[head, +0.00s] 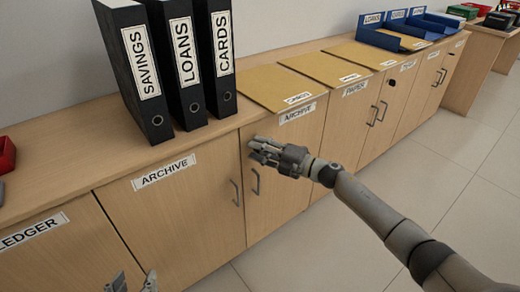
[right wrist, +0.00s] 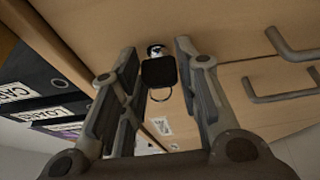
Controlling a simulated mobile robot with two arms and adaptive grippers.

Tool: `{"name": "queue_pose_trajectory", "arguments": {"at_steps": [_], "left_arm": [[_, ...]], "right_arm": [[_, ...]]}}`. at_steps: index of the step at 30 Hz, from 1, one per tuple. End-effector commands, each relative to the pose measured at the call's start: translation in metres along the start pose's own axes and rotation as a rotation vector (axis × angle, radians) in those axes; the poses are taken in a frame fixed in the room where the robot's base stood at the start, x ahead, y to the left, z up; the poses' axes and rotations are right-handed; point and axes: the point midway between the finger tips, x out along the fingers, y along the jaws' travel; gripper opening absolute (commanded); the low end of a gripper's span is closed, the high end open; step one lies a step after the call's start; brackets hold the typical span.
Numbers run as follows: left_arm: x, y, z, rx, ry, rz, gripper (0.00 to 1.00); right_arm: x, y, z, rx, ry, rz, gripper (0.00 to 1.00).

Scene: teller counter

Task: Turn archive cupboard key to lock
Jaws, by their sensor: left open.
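The key shows in the right wrist view as a black key head (right wrist: 158,72) with a ring hanging from it. It sits at a silver lock (right wrist: 155,48) in the wooden cupboard front. My right gripper (right wrist: 158,62) is open, its fingers on either side of the key head with small gaps. In the head view my right gripper (head: 254,150) is at the upper left of the archive cupboard door (head: 285,165), and hides the key and lock. My left gripper (head: 133,284) is open and empty at the bottom edge, low in front of the cupboards.
Black binders (head: 180,70) stand on the counter at left, and tan folders (head: 265,88) lie to their right. Door handles (head: 255,182) stick out below my right gripper; handles (right wrist: 285,75) also show at right in the wrist view. The floor (head: 440,150) at right is clear.

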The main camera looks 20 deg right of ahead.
Motion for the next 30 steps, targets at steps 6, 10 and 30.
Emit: {"name": "queue_pose_trajectory", "arguments": {"at_steps": [6, 10, 30], "left_arm": [[0.0, 0.0, 0.0, 0.0, 0.0, 0.0, 0.5], [0.0, 0.0, 0.0, 0.0, 0.001, 0.001, 0.5], [0.0, 0.0, -0.001, 0.0, 0.003, 0.0, 0.5]], "right_arm": [[0.0, 0.0, 0.0, 0.002, 0.0, 0.0, 0.5], [0.0, 0.0, 0.0, 0.002, 0.0, 0.001, 0.5], [-0.094, -0.002, 0.0, 0.003, 0.0, -0.003, 0.5]]}}
